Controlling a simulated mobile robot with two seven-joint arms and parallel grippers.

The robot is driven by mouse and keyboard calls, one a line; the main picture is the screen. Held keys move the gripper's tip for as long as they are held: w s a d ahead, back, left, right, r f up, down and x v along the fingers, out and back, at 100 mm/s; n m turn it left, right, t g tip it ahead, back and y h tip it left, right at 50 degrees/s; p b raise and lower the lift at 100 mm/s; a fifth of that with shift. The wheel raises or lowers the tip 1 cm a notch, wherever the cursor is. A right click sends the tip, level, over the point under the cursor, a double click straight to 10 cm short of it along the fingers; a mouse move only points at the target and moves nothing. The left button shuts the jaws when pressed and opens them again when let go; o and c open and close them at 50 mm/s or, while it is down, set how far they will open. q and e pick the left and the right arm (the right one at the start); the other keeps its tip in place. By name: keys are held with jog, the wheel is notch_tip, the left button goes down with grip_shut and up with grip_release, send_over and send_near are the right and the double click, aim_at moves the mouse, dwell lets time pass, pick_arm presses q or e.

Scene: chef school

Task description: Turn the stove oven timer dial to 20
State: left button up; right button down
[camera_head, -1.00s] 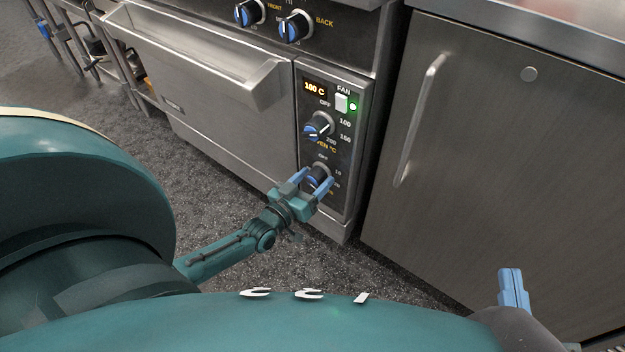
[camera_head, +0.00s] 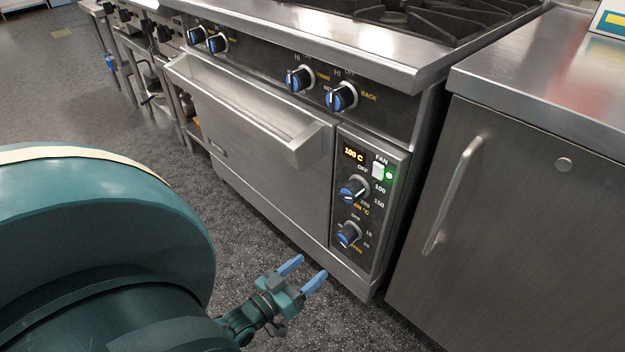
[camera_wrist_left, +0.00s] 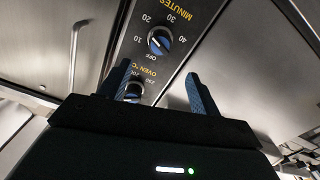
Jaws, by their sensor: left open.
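The timer dial (camera_head: 348,234) is the lower blue-and-black knob on the oven's control panel (camera_head: 366,255). In the left wrist view the timer dial (camera_wrist_left: 159,40) shows upside down among the marks OFF, 10, 20, 30 and 40, with MINUTES beside it. Its white pointer seems to lie on the side of 10 and 20; the exact reading is too small to tell. My left gripper (camera_head: 312,266) is open and empty, in front of and below the dial, not touching it. Its two blue fingers (camera_wrist_left: 162,88) are wide apart in the wrist view. My right gripper is out of view.
The oven temperature dial (camera_head: 353,188) sits just above, under a display (camera_head: 354,153) reading 100 C. The oven door handle (camera_head: 300,140) juts out left of the panel. A steel cabinet (camera_head: 520,220) stands to the right. The floor (camera_head: 240,235) in front is clear.

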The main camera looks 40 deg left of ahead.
aim_at(340, 240)
pick_arm(q)
jog(key=shift+n, duration=0.9)
jog(key=w+b, duration=0.2)
jog(key=w, duration=0.2)
jog(key=w+b, duration=0.2)
jog(key=w, duration=0.2)
jog(key=w+b, duration=0.2)
jog(key=w, duration=0.2)
jog(key=shift+d+r+b, duration=0.1)
jog(key=shift+d+b, duration=0.25)
jog(key=shift+b, duration=0.05)
jog(key=shift+w, duration=0.6)
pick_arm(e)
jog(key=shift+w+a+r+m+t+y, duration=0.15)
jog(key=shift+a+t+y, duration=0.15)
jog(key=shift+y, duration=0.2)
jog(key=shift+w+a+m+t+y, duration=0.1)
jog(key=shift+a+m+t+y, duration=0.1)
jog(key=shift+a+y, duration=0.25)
pick_arm(q)
jog(key=shift+c, duration=0.4)
